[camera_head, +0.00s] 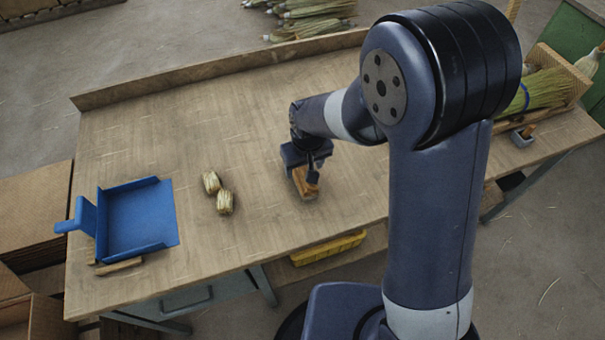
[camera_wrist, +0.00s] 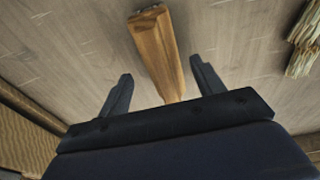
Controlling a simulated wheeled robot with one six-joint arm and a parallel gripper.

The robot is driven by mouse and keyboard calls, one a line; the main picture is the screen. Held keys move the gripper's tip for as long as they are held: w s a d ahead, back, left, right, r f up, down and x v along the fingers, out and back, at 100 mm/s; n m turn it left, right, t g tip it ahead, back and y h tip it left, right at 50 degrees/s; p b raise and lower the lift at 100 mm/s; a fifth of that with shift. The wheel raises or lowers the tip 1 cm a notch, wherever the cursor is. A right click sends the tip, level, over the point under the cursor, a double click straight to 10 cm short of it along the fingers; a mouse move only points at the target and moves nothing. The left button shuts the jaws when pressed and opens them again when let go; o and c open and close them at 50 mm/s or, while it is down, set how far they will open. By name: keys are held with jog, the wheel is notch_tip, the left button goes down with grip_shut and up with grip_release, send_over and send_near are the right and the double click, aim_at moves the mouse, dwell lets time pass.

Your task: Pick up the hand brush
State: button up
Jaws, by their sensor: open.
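The hand brush (camera_head: 306,184) lies on the wooden workbench (camera_head: 250,130), near the middle. Its wooden body shows below my gripper (camera_head: 312,172), which hides part of it in the head view. In the wrist view the brown wooden part (camera_wrist: 155,45) of the brush runs from the top toward my gripper (camera_wrist: 160,85). It lies between the two spread fingers, closer to the right one. The fingers look apart from it. The near end of the brush is hidden behind the gripper body.
Two small straw bundles (camera_head: 217,192) lie left of the brush. A blue dustpan (camera_head: 137,220) sits at the bench's left, with a small wooden piece (camera_head: 119,267) before it. A raised board (camera_head: 220,68) edges the back. A yellow crate (camera_head: 328,248) is below the front edge.

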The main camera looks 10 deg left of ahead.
jog(key=shift+w+a+f+p, duration=0.1)
jog(key=shift+a+f+p, duration=0.1)
jog(key=shift+f, duration=0.85)
jog(key=shift+w+a+f+p, duration=0.1)
jog(key=shift+a+f, duration=0.1)
jog(key=shift+f, duration=0.85)
jog(key=shift+c, duration=0.3)
jog(key=c, duration=1.1)
